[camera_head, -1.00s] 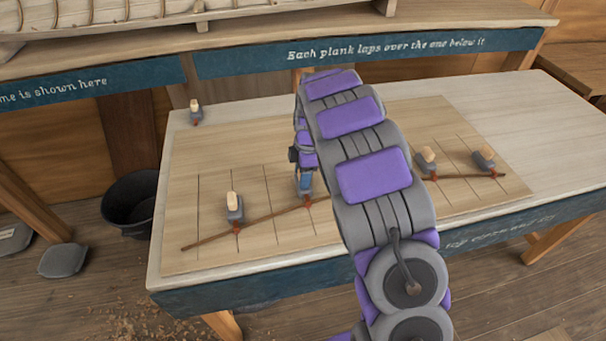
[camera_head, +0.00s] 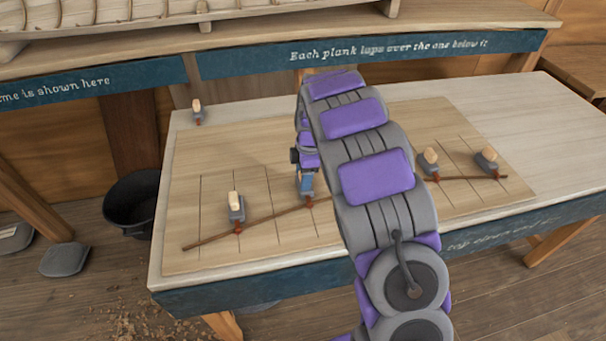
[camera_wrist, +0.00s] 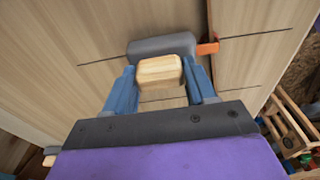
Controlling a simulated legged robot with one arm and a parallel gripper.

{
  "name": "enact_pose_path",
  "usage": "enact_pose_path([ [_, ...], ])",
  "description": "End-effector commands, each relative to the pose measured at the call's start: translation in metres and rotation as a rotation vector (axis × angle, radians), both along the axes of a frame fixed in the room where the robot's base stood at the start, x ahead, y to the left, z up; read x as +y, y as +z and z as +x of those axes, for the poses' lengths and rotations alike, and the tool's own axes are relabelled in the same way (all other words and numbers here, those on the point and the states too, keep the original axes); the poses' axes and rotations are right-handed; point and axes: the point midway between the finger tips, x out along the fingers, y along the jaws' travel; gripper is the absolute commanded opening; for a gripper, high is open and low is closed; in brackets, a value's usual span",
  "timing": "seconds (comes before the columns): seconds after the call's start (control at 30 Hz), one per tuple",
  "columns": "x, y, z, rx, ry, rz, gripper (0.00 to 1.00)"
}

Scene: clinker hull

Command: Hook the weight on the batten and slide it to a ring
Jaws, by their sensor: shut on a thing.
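My gripper (camera_wrist: 160,84) is shut on the wooden handle of a grey weight (camera_wrist: 155,46) in the wrist view. The weight's orange hook (camera_wrist: 208,48) points right, at the thin brown batten (camera_head: 268,217). In the head view my gripper (camera_head: 306,184) is low over the board beside the batten, partly hidden by my arm. The held weight's red hook tip (camera_head: 310,202) meets the batten there; whether it is fully around it I cannot tell. Other weights with wooden handles sit along the batten: one on the left (camera_head: 236,208) and two on the right (camera_head: 430,161) (camera_head: 488,160).
The pale board (camera_head: 215,250) has thin dark station lines and lies on the table (camera_head: 510,105). Another weight (camera_head: 197,112) stands at the table's back left corner. A black bucket (camera_head: 130,205) is on the floor at left. My arm hides the batten's middle.

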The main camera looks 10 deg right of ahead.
Motion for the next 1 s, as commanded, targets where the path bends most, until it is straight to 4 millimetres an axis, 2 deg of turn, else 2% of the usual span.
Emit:
enact_pose_path([
  [0.43, -0.0006, -0.0004, 0.0006, -0.002, 0.000, 0.001, 0.00],
  [0.47, -0.0006, -0.0004, 0.0006, -0.002, 0.000, 0.001, 0.57],
  [0.77, -0.0008, -0.0013, 0.0008, 0.000, 0.000, 0.001, 0.85],
  [1.0, -0.0008, -0.0009, 0.0007, 0.000, 0.000, 0.001, 0.85],
])
